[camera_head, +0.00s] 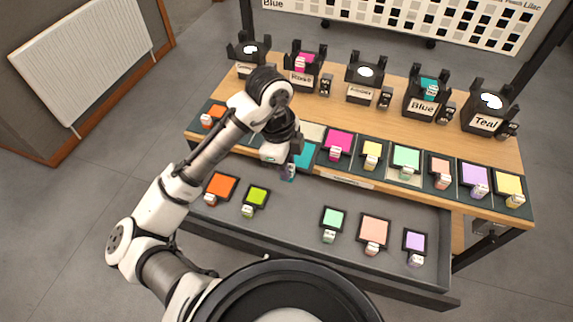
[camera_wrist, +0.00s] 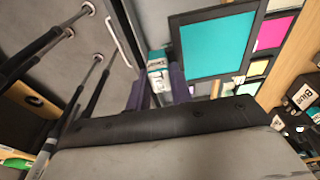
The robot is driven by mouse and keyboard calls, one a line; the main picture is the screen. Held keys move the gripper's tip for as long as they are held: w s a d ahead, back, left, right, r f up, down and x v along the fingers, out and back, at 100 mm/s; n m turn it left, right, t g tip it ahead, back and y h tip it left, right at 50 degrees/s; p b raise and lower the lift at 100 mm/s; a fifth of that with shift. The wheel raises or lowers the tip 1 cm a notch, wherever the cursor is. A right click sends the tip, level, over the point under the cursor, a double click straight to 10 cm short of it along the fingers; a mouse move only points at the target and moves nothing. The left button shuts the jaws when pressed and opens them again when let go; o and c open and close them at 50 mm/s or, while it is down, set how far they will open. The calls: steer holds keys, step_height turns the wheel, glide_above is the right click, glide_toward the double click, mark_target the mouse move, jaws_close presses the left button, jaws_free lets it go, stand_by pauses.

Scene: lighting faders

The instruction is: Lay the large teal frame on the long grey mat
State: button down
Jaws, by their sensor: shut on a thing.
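My gripper (camera_head: 290,168) is over the front edge of the table, left of the middle. It is shut on the tab of the large teal frame (camera_head: 305,156), which my wrist partly hides. In the wrist view the frame (camera_wrist: 215,42) is a teal square with a black border, and its white and teal tab is between my fingers (camera_wrist: 162,88). I cannot tell whether the frame touches the surface under it. Dark grey mats (camera_head: 322,166) run along the table's front edge under the row of frames; I cannot single out the long one.
Right of the teal frame lie a pink frame (camera_head: 340,140), a yellow frame (camera_head: 371,148) and several others. An open drawer (camera_head: 290,205) below holds several frames, with bare room in its middle. Black labelled stands, including Blue (camera_head: 422,106) and Teal (camera_head: 486,122), line the back.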

steer(key=shift+r, duration=3.05)
